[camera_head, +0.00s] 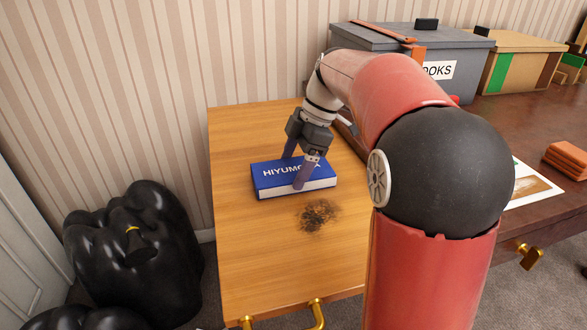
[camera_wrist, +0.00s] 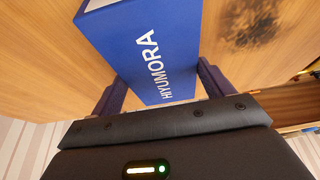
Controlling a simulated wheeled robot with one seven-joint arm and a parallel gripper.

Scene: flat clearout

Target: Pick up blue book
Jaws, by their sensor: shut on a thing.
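The blue book (camera_head: 270,183) lies flat on the light wooden table (camera_head: 245,245), with white lettering on its cover and white page edges at the front. My gripper (camera_head: 296,172) reaches down over it with one finger on the near side and one on the far side. In the wrist view the book (camera_wrist: 150,45) sits between the two fingers of my gripper (camera_wrist: 160,90), which are shut on it. Its lettering reads HIYUMORA there. In the head view a finger covers part of the lettering. I cannot tell whether the book is lifted off the table.
A dark scorched patch (camera_head: 317,215) marks the table in front of the book. A grey box (camera_head: 400,60) and a cardboard box (camera_head: 515,60) stand on the darker table at right, with orange-brown items (camera_head: 567,158). Black bags (camera_head: 133,250) lie on the floor at left.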

